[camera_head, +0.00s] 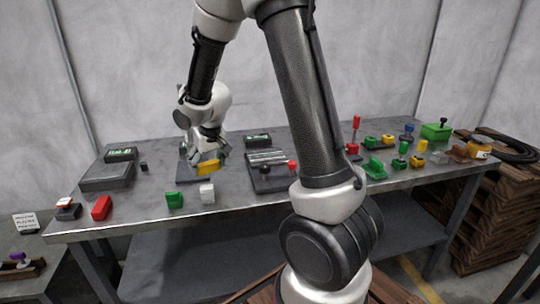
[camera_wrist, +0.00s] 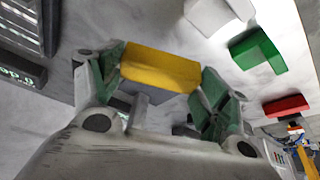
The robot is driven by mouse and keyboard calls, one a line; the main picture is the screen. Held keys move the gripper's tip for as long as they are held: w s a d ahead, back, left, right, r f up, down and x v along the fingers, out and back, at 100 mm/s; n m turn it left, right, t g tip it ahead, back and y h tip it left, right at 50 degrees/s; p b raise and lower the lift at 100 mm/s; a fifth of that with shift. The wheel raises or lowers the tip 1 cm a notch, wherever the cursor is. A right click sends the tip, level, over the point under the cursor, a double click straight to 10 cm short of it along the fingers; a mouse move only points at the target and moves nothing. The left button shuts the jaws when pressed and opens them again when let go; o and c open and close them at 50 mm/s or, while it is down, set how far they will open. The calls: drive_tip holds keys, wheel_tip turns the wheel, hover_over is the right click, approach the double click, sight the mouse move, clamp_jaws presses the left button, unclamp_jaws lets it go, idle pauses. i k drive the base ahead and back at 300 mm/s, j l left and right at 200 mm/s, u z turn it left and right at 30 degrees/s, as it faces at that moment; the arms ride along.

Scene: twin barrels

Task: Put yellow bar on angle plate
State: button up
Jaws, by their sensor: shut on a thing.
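The yellow bar (camera_head: 208,167) is in my gripper (camera_head: 209,155), over a dark plate (camera_head: 188,178) on the left half of the table. This plate, with a darker upright part at its back left, looks like the angle plate; my arm hides part of it. In the wrist view the bar (camera_wrist: 160,68) lies across between the two green-padded fingers of my gripper (camera_wrist: 160,84), which are shut on its ends. A grey surface (camera_wrist: 150,92) shows just behind the bar. I cannot tell whether the bar touches the plate.
A green block (camera_head: 175,200), a white block (camera_head: 207,193) and a red block (camera_head: 102,208) stand near the table's front edge. A dark fixture (camera_head: 270,181) with a grooved top is right of the plate. Several coloured parts crowd the table's right side.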

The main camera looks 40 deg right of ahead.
sight(268, 158)
drive_tip(key=i+z, duration=0.3)
drive_tip(key=i+j+z, duration=0.1)
drive_tip(key=j+z, duration=0.15)
drive_tip(key=j, duration=0.2)
drive_tip(key=i+j+z, duration=0.1)
drive_tip(key=j+z, duration=0.15)
drive_tip(key=j, duration=0.2)
